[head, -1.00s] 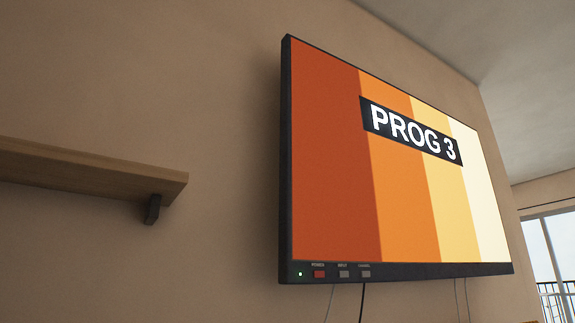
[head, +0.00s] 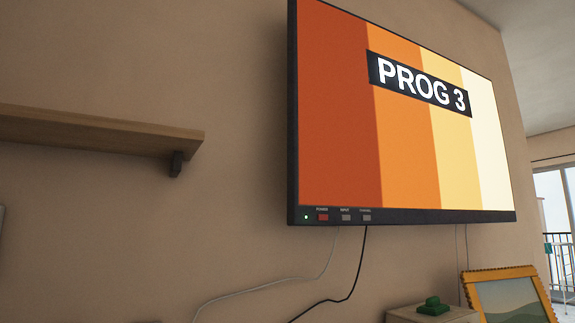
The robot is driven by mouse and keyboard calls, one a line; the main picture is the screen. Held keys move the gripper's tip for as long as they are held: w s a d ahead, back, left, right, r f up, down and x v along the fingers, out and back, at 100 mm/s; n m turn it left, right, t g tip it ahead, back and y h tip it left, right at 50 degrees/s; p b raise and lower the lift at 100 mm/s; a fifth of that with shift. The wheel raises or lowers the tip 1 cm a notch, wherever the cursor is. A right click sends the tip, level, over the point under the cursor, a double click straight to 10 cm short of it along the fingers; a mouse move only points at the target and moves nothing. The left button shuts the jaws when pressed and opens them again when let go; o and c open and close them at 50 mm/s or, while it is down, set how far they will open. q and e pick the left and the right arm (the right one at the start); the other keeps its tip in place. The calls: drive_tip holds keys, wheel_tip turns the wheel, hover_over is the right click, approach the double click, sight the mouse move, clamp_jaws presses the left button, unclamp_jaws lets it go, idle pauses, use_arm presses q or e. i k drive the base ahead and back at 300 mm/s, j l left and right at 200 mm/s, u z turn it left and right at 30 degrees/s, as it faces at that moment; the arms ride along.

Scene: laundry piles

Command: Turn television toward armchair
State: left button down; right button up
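The television (head: 410,130) is mounted on the tan wall in the head view, right of centre. It is switched on and shows orange and yellow stripes with the words PROG 3. A green light and a red button with two grey buttons sit on its lower left frame. Its left edge stands nearer to me and its right edge recedes along the wall. Cables hang below it. No armchair is visible. Neither of my grippers is in view.
A wooden shelf (head: 90,130) on a dark bracket juts from the wall at left. Below the television are a cabinet top (head: 400,315), a green object (head: 433,306) and a framed picture (head: 508,299). A window with a balcony railing (head: 560,262) is at far right.

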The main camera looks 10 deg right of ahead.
sight(382, 126)
drive_tip(key=i+l+u, duration=0.25)
drive_tip(key=l+u, duration=0.25)
drive_tip(key=i+l+u, duration=0.25)
drive_tip(key=l, duration=0.15)
drive_tip(key=k, duration=0.05)
